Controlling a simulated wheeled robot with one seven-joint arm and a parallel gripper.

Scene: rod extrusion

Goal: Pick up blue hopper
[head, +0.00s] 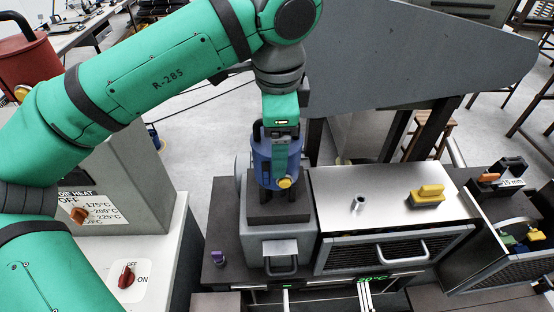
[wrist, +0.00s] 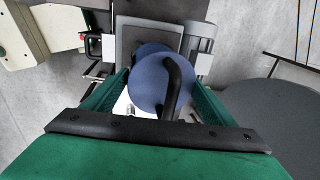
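The blue hopper (head: 262,150) stands upright on a dark block on top of the grey machine in the head view. It has a dark handle and a yellow knob low on its front. My gripper (head: 274,152) points down over it, with one green finger along its front. In the wrist view the hopper's round blue top (wrist: 148,75) and curved black handle lie between the two fingers of my gripper (wrist: 161,80). The fingers are spread wide on either side, with a pale gap beside the left one. Contact at the fingertips is hard to see.
Right of the hopper is a metal-topped box (head: 386,200) bearing a yellow-handled block (head: 427,196) and a small metal cylinder (head: 357,203). A purple piece (head: 218,259) sits at front left. A control cabinet with a red switch (head: 127,275) stands at left.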

